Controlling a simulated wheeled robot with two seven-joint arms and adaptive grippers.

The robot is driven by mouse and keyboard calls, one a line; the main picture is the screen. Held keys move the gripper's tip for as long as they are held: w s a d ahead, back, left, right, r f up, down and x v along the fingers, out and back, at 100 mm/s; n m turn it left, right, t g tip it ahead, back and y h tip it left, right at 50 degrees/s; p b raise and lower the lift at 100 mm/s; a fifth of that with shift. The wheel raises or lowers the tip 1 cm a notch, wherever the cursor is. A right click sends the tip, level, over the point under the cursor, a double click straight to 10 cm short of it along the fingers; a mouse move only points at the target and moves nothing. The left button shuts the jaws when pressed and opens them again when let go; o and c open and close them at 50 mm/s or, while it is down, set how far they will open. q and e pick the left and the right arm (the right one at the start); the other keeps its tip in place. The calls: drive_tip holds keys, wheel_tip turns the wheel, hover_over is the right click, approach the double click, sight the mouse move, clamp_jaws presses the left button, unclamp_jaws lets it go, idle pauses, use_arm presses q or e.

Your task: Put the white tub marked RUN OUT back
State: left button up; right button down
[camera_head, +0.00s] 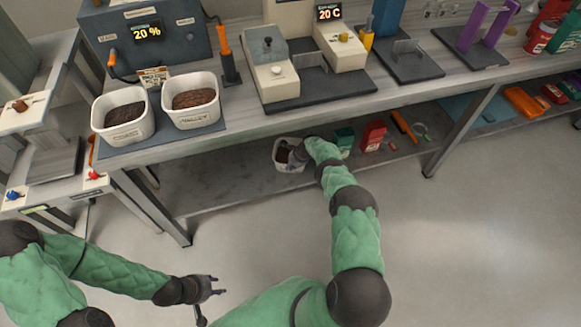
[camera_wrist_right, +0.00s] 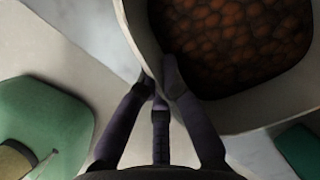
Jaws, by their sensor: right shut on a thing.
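A white tub (camera_head: 278,163) with dark brown contents is at the lower shelf in the head view, below the bench. My right gripper (camera_head: 298,153) is shut on its rim from the right. In the right wrist view, the fingers (camera_wrist_right: 163,90) pinch the wall of the tub (camera_wrist_right: 225,112), which holds reddish-brown lumps. I cannot read any marking on this tub, nor tell if it rests on the shelf. My left gripper (camera_head: 214,286) is open and empty over the floor, far from the tubs.
Two more white tubs, left (camera_head: 118,136) and right (camera_head: 194,121), stand with dark material on a blue-grey mat on the bench (camera_head: 330,108). A green box (camera_head: 344,138) and red box (camera_head: 374,135) stand right of the held tub. The lower shelf (camera_head: 215,182) is clear left of it.

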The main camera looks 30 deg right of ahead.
drive_tip(key=c, duration=1.4)
unclamp_jaws()
drive_tip(key=shift+r, duration=0.1)
drive_tip(key=p+v, duration=0.4)
drive_tip(key=v, duration=0.2)
drive_tip(key=s+d+f+p, duration=0.1)
drive_tip(key=s+d+p, duration=0.1)
drive_tip(key=s+d, duration=0.6)
drive_tip(key=s+a+r+n+g, duration=0.15)
drive_tip(key=a+n, duration=0.25)
drive_tip(key=a, duration=0.4)
drive_tip(key=s+a+r+n, duration=0.1)
drive_tip(key=s+a+n, duration=0.2)
drive_tip(key=a, duration=0.5)
drive_tip(key=s+a+r+n, duration=0.15)
drive_tip(key=a+n, duration=0.25)
drive_tip(key=a, duration=0.4)
drive_tip(key=s+a+r+n, duration=0.4)
drive_tip(key=s+a, duration=0.1)
drive_tip(key=s, duration=0.2)
drive_tip(key=s+a+r+n+g, duration=0.1)
drive_tip(key=s+a+r+n, duration=0.2)
drive_tip(key=s, duration=0.4)
drive_tip(key=s+a+r+n+y, duration=0.1)
drive_tip(key=s+a+r+n, duration=0.3)
drive_tip(key=s+a, duration=0.3)
drive_tip(key=shift+a+r+n, duration=0.3)
drive_tip(key=shift+a+r, duration=0.15)
drive_tip(key=shift+r, duration=0.45)
drive_tip(key=shift+g, duration=0.25)
